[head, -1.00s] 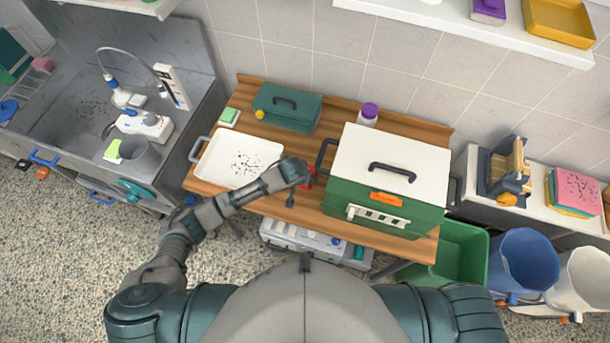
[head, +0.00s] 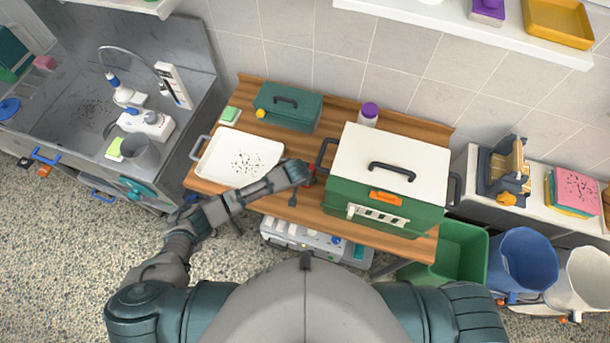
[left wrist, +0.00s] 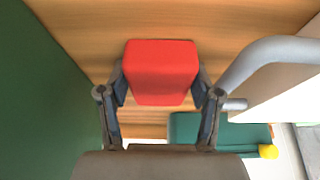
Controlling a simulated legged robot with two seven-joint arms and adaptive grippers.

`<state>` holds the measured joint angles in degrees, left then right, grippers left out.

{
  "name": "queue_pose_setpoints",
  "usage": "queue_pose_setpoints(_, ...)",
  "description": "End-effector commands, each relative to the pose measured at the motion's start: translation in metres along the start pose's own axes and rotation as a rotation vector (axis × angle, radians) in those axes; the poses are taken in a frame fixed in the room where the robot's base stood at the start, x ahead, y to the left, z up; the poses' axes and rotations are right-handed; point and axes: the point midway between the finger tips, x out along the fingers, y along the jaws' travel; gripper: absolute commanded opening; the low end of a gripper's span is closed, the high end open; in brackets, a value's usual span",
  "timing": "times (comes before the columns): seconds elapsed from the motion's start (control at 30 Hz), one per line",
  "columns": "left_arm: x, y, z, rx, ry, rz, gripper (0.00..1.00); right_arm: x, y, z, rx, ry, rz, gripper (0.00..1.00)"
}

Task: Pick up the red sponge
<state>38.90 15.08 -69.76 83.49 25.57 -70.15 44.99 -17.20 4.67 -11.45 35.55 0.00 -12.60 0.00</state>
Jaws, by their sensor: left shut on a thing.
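The red sponge (left wrist: 161,72) is between the fingers of my left gripper (left wrist: 161,85) in the left wrist view, with a finger against each side. The gripper is shut on it. Wooden bench top shows behind the sponge; I cannot tell whether the sponge touches it. In the head view my left gripper (head: 306,174) is over the bench between the white tray and the green carrier, and only a little red shows beside it. My right gripper is not in view.
The green carrier (head: 375,200) with a white lid stands close right of the gripper. A white tray (head: 225,170) with dark specks lies to its left. A green toolbox (head: 287,107) is at the back of the wooden bench (head: 345,235).

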Motion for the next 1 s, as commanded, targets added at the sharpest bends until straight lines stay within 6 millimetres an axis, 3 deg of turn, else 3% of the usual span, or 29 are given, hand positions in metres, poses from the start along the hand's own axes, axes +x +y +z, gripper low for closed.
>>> queue_pose_setpoints(0.17, -0.006, 0.001, -0.003, 0.000, 0.001, 0.001, 0.46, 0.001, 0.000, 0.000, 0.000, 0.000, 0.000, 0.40)
queue_pose_setpoints(0.37, -0.030, 0.000, -0.013, -0.001, 0.002, 0.002, 0.46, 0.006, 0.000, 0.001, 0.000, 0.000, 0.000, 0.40)
queue_pose_setpoints(0.57, -0.051, 0.002, 0.026, 0.001, -0.002, 0.002, 0.46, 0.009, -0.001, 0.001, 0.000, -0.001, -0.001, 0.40)
queue_pose_setpoints(0.8, -0.083, 0.005, 0.086, 0.000, -0.002, 0.003, 0.46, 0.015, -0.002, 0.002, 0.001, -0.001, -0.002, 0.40)
queue_pose_setpoints(1.0, -0.100, 0.008, 0.117, 0.001, -0.002, 0.001, 0.46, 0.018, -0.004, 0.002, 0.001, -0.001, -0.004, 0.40)
